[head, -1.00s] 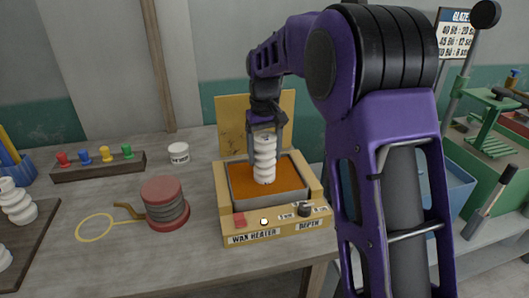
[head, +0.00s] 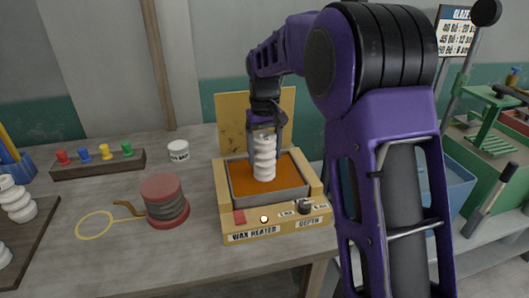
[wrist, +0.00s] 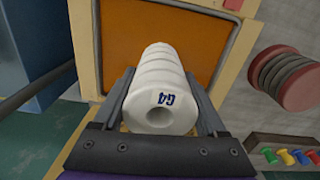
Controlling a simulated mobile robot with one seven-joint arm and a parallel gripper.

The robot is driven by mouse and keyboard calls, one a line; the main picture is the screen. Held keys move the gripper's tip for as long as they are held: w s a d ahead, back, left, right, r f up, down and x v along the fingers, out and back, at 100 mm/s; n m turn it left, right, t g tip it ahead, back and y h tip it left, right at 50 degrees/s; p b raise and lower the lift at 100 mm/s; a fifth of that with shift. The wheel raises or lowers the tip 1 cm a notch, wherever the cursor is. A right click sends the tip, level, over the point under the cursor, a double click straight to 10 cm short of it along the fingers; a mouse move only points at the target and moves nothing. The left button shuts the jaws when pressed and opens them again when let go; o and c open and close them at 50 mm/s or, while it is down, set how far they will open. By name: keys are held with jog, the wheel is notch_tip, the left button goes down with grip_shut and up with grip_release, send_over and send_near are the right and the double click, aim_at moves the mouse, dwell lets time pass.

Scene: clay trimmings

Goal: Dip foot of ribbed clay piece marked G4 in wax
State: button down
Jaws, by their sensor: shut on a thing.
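The ribbed white clay piece (head: 264,165) is upright in my gripper (head: 263,143). Its top carries the blue mark G4, seen in the wrist view (wrist: 160,112). My gripper also shows in the wrist view (wrist: 163,98), with its fingers shut on either side of the piece. The wax heater (head: 251,236) is a yellow box with an open pan of orange-brown wax (head: 288,179). The piece is over the pan, its lower end at or close to the wax; I cannot tell whether it touches. A depth knob (head: 305,206) and red switch (head: 238,216) are on the heater's front.
A red-ended grey spool (head: 165,203) and a yellow loop (head: 95,225) lie left of the heater. A small white tub (head: 178,151) and a rack of coloured pegs (head: 98,165) stand behind. Other white ribbed pieces (head: 17,202) stand on a dark board at left. The heater's lid (head: 229,124) stands upright behind the pan.

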aim_at(265, 135)
jog(key=shift+r, duration=0.1)
dwell(0.4)
jog(key=shift+r+p, duration=2.25)
jog(key=shift+r, duration=1.25)
